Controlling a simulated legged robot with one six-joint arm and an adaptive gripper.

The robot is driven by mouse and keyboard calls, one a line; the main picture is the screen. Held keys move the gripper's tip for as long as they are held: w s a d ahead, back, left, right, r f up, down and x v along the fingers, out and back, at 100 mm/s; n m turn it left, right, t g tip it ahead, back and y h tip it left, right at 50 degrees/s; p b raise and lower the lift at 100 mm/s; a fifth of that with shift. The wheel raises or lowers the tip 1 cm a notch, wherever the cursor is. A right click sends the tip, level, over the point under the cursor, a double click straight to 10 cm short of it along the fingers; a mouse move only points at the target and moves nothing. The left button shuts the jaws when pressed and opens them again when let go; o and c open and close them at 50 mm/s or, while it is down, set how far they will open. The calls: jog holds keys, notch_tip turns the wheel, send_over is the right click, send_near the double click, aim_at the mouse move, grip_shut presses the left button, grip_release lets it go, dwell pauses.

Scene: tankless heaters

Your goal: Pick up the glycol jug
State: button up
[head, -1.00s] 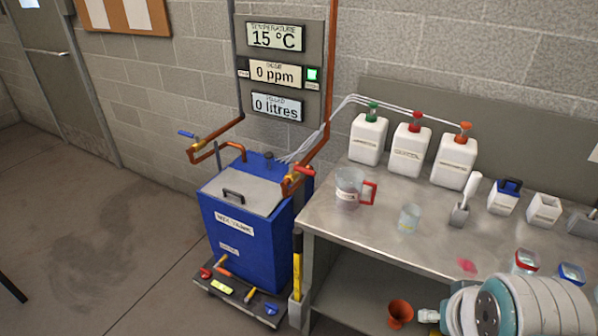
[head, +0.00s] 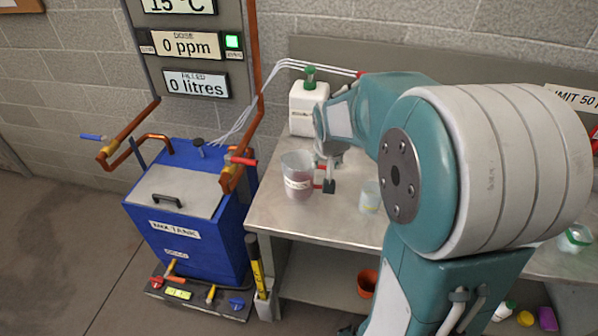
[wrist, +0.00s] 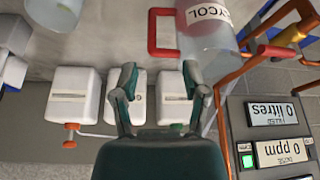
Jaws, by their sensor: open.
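A clear jug with a red handle (head: 297,190) stands upright on the metal bench. The wrist view shows the jug upside down (wrist: 210,42), with its label reading "YCOL" and its handle (wrist: 152,36) beyond my fingertips. My gripper (wrist: 160,76) is open and empty, its two fingers spread. In the head view my gripper (head: 329,182) is beside the jug's handle, on its right, and partly hides it. I cannot tell whether they touch.
White bottles stand at the back, one green-capped (head: 307,108); the wrist view shows an orange-capped one (wrist: 73,92). A clear beaker (head: 370,196) stands right of the jug. The blue mix tank (head: 190,245) and copper pipes are left of the bench.

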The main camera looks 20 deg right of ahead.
aim_at(307, 177)
jog(key=x, duration=0.7)
jog(key=d+x, duration=0.1)
jog(key=x, duration=0.3)
jog(key=shift+d+f, duration=0.1)
jog(key=shift+f, duration=0.1)
grip_shut()
